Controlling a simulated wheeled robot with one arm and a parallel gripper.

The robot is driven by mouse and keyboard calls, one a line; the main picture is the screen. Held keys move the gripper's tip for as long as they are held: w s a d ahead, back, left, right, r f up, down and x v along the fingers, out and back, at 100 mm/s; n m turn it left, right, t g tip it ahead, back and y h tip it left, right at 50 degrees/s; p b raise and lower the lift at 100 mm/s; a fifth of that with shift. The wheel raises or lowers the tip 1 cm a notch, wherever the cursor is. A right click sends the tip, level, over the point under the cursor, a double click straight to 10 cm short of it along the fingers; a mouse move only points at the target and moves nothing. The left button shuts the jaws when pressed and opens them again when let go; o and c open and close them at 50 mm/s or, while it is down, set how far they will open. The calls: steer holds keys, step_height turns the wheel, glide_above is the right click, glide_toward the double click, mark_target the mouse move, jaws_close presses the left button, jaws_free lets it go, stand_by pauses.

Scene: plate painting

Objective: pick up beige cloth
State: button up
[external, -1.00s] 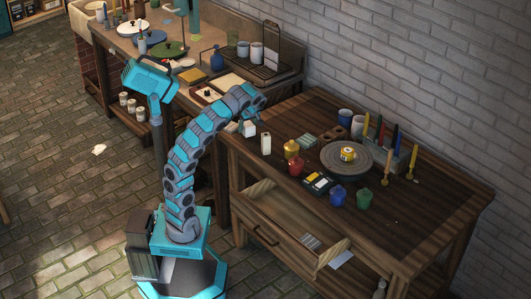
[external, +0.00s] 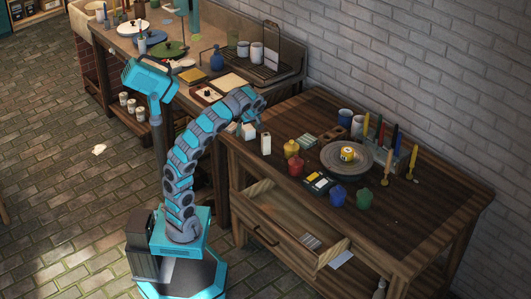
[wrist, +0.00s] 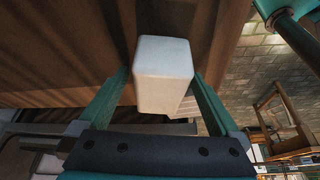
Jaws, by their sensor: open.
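A small pale beige crumpled piece (external: 99,149), possibly the cloth, lies on the stone floor left of my base. A flat beige sheet (external: 233,82) lies on the back counter; I cannot tell whether it is cloth. Neither is identifiable in the wrist view. My gripper (wrist: 160,74) is open, over the near left corner of the wooden table, away from both. A white block (wrist: 163,60) shows between its fingers in the wrist view; I cannot tell whether they touch it.
The counter beyond is crowded with plates and cups. The floor left of my base is mostly clear.

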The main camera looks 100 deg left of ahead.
mark_target(230, 125)
steer(key=shift+o, duration=0.2)
steer(key=shift+w+v, duration=0.2)
steer(key=shift+v, duration=3.7)
steer(key=shift+a, duration=0.1)
steer(key=s+a+n, duration=0.1)
steer(key=s+a, duration=0.1)
steer(key=s+a+n+p, duration=0.1)
steer(key=s, duration=0.2)
steer(key=s+a+n+g+h+p, duration=0.1)
steer(key=s+a+n, duration=0.1)
steer(key=s, duration=0.1)
steer(key=shift+a, duration=0.35)
steer(key=shift+s+a+f+n, duration=0.15)
steer(key=shift+s+n, duration=0.05)
steer(key=shift+n, duration=0.1)
steer(key=b+x, duration=0.2)
steer(key=shift+s+f, duration=0.1)
steer(key=shift+f, duration=0.25)
steer(key=shift+x, duration=2.5)
steer(key=shift+w, duration=0.2)
steer(key=c, duration=1.1)
